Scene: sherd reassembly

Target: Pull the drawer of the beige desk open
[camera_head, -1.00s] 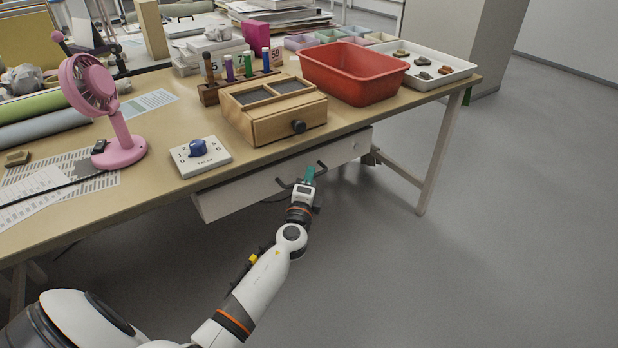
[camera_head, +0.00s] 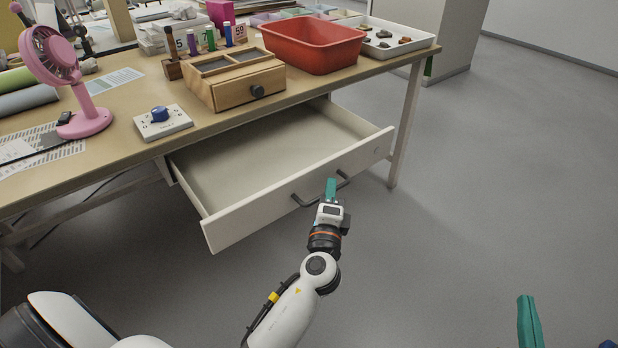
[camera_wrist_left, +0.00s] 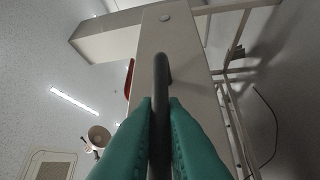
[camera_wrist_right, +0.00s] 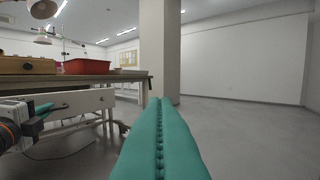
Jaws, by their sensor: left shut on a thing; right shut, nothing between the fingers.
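The beige desk (camera_head: 110,190) has a pale drawer (camera_head: 270,208) under its top. The drawer stands well out from the desk, and its inside shows empty. A dark bar handle (camera_head: 304,201) is on the drawer front. My left gripper (camera_head: 331,188) is at this handle. In the left wrist view its teal fingers (camera_wrist_left: 161,130) are shut on the handle bar (camera_wrist_left: 161,85), one on each side. My right gripper (camera_head: 530,325) is low at the right, apart from the desk. In the right wrist view its teal fingers (camera_wrist_right: 160,120) are shut together with nothing between them.
On the desktop are a pink fan (camera_head: 70,80), a white dial plate (camera_head: 162,122), a small wooden drawer box (camera_head: 235,80), a red tub (camera_head: 312,45) and a white tray (camera_head: 420,40) with sherds. The grey floor right of the desk is clear.

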